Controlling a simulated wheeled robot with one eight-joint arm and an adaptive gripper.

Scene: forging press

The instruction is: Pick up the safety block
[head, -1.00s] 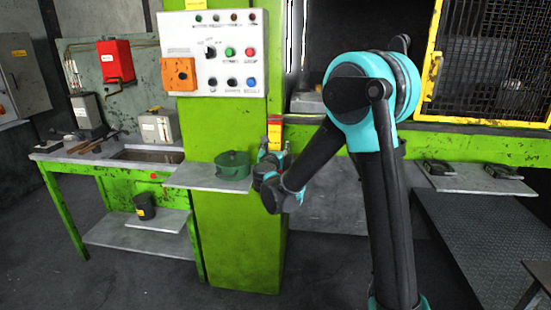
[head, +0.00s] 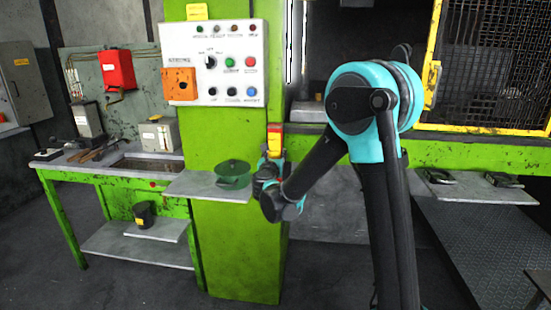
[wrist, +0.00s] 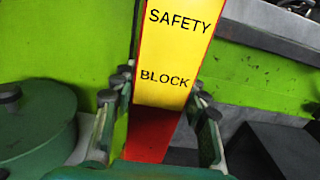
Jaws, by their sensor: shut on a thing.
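The safety block (head: 275,138) is upright, yellow with red edges and a red lower part. It stands in front of the green column's right side in the head view. In the wrist view the block (wrist: 172,50) fills the upper middle, with SAFETY BLOCK lettered on its face. My gripper (wrist: 161,82) has one finger on each side of the block and is shut on it. In the head view my gripper (head: 270,163) is small and partly hidden by my arm. The block's lower end is partly hidden by my gripper.
A green lidded pot (head: 233,174) stands on a grey shelf (head: 195,187) just left of my gripper; the pot (wrist: 35,128) is close in the wrist view. The control panel (head: 215,63) is above. A yellow-framed mesh guard (head: 435,55) is at the right.

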